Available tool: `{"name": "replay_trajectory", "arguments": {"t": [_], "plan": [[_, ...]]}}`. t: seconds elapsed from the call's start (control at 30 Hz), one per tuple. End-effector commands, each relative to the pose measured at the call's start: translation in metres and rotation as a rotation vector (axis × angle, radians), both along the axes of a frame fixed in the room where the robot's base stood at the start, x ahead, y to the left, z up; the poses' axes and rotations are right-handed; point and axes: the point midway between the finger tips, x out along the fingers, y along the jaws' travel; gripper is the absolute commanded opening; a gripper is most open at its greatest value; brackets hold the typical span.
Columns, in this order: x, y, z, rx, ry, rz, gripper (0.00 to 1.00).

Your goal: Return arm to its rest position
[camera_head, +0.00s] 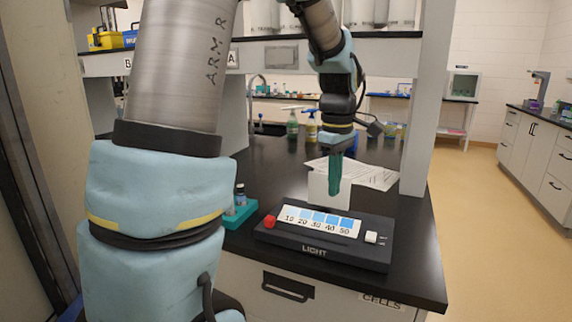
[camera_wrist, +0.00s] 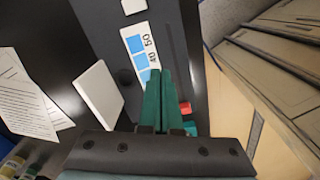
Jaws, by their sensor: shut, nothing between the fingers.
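My gripper (camera_head: 335,178) has green fingers that are shut with nothing between them. In the head view it points down above the back of the black light box (camera_head: 322,256), and my arm reaches over the bench from above. In the wrist view my gripper (camera_wrist: 160,80) hangs over the box's strip (camera_wrist: 141,50) of blue squares and numbers. The box has a red button (camera_head: 270,221) at its left and a white switch (camera_head: 371,237) at its right. Part of the box is hidden behind my fingers in the wrist view.
A white upright card (camera_head: 318,190) stands behind the box, with printed sheets (camera_head: 370,175) behind it. A teal rack (camera_head: 238,214) with a small vial sits left of the box. Bottles (camera_head: 292,124) stand farther back. A white post (camera_head: 426,100) rises at the bench's right.

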Motion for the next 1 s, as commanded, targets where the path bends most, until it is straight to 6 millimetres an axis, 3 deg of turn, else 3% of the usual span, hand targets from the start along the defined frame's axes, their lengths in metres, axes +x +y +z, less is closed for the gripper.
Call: {"name": "replay_trajectory", "arguments": {"t": [0.03,0.2,0.4,0.6,1.0], "plan": [[-0.002,0.025,-0.009,-0.001,-0.008,-0.066,0.0],[-0.017,0.096,-0.04,0.003,-0.057,-0.362,0.0],[-0.049,0.159,-0.068,0.035,-0.105,-0.672,0.0],[-0.071,0.186,-0.082,0.062,-0.128,-0.843,0.0],[-0.074,0.189,-0.083,0.066,-0.131,-0.867,0.0]]}}
